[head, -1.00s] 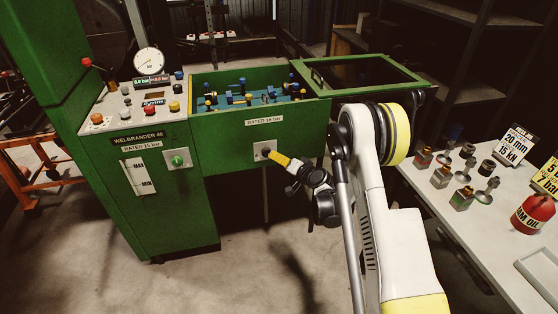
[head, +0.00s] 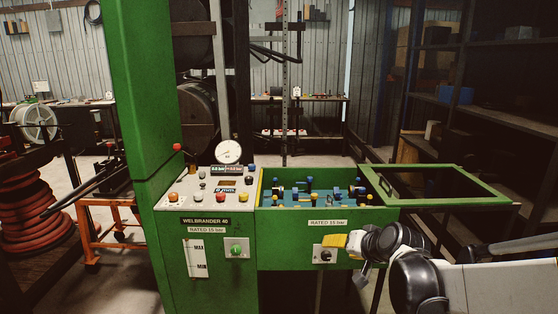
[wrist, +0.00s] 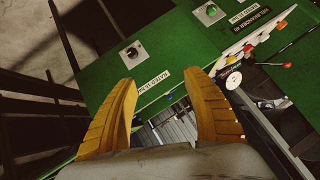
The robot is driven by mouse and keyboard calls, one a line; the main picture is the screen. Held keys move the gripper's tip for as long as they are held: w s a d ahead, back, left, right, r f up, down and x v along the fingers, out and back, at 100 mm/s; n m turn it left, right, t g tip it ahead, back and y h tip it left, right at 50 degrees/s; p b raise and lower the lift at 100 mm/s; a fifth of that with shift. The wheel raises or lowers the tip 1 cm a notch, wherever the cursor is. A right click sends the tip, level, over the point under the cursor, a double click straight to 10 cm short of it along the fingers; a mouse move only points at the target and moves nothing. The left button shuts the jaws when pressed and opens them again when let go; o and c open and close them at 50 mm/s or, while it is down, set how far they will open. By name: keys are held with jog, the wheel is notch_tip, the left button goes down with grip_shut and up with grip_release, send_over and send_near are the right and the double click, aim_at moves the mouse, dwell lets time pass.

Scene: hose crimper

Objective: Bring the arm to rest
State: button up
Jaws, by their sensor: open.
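My gripper (head: 345,240) has yellow fingers and is at the front of the green machine (head: 290,258), beside the black knob (head: 325,256) on its right front panel. In the wrist view the two ribbed fingers (wrist: 165,95) stand apart with nothing between them. The same black knob (wrist: 132,53) shows beyond the left finger, apart from it. My arm reaches in from the right edge of the head view. The gap between fingertips and panel is hard to judge in the head view.
A green-framed lid (head: 437,186) stands open at the machine's right. The control panel (head: 208,186) carries buttons and a gauge (head: 228,152). A green knob (head: 237,249) sits on the left front. Dark shelves (head: 480,120) stand at the right, and an orange stand (head: 105,232) at the left.

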jog(key=s+d+r+n+g+h, duration=0.1)
jog(key=s+d+n+g+h, duration=0.1)
jog(key=s, duration=2.6)
jog(key=shift+s+n+g+h, duration=0.3)
jog(key=shift+g+h, duration=0.1)
jog(key=shift+h, duration=0.2)
jog(key=shift+a, duration=0.2)
jog(key=shift+w+r, duration=0.1)
